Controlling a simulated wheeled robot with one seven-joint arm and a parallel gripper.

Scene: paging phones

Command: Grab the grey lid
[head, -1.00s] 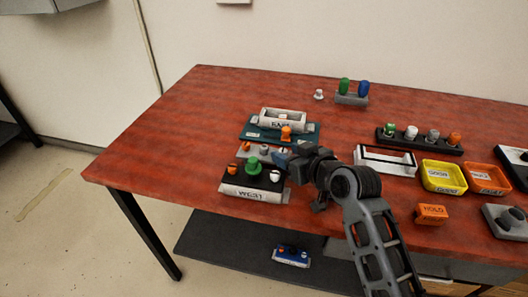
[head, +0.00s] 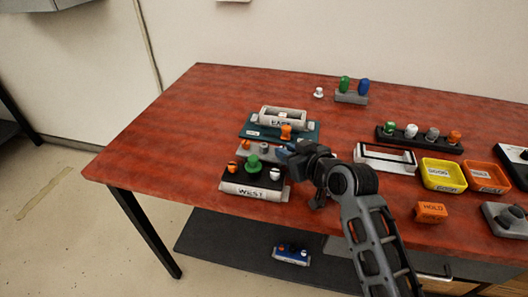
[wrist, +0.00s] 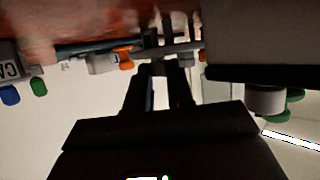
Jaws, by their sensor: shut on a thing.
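My gripper (head: 284,152) is low over the left part of the red table, between the board marked EAST and the black-topped block marked WEST. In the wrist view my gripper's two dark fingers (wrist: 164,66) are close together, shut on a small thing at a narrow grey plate. That thing appears to be the grey lid, but it is mostly hidden by the fingers and its shape is unclear. The grey plate (head: 251,151) lies just left of the fingertips in the head view.
The WEST block (head: 238,187) with its green knob (head: 253,162) stands close in front. The teal EAST board (head: 307,135) with an orange knob (head: 286,131) is close behind. A white open frame (head: 385,168) and yellow tray (head: 442,186) are to the right. The table's left end is clear.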

